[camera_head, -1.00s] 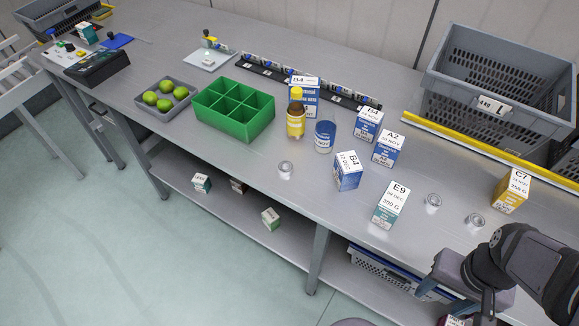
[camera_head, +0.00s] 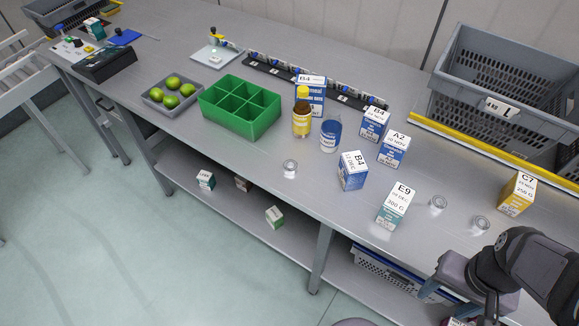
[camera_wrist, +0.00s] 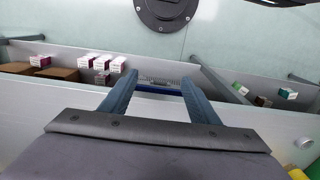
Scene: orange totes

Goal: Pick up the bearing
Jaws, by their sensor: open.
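Three small silver ring-shaped parts that look like bearings stand on the grey bench in the head view. One bearing (camera_head: 290,168) is alone near the front edge, left of the cartons. A second bearing (camera_head: 438,203) and a third bearing (camera_head: 481,223) stand at the right, between the E9 and C7 cartons. My gripper (camera_head: 432,292) is at the lower right, in front of the bench edge and apart from all three. In the wrist view my gripper (camera_wrist: 158,85) has its fingers spread with nothing between them. A small silver round thing (camera_wrist: 304,143) shows at the right edge there.
The E9 carton (camera_head: 397,206), B4 carton (camera_head: 352,171) and C7 carton (camera_head: 516,194) stand near the bearings. A blue-labelled jar (camera_head: 330,135), a brown bottle (camera_head: 302,118) and a green divided tray (camera_head: 240,107) are farther left. A grey crate (camera_head: 500,105) is at the back right.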

